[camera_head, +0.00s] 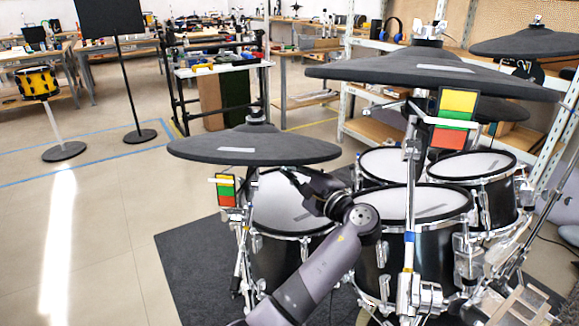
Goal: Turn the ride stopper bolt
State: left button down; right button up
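Three dark electronic cymbals show in the head view, each with a stopper on top: a left one (200,150), a large middle one (350,73) and a right one (520,42). I cannot tell which is the ride. The stoppers are the left (256,116), the middle (429,36) and the right (538,20); their bolts are too small to make out. One grey arm of mine, taken as the left, rises from the bottom. Its dark wrist end, with the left gripper (297,180), is over the left drum, below the left cymbal. Its fingers are unclear. My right gripper is not seen.
Several black drums with white mesh heads, such as the front one (425,203), stand on a dark mat (185,255). A vertical metal stand (410,190) and colour-striped tags (453,118) are close to my arm. Open floor (100,240) lies at left.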

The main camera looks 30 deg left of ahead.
pick_arm(q)
jog(key=shift+d+r, duration=0.1)
jog(key=shift+r, duration=0.05)
dwell(0.4)
jog(key=c, duration=1.8)
grip_release()
jog(key=shift+o, duration=0.2)
jog(key=v, duration=1.2)
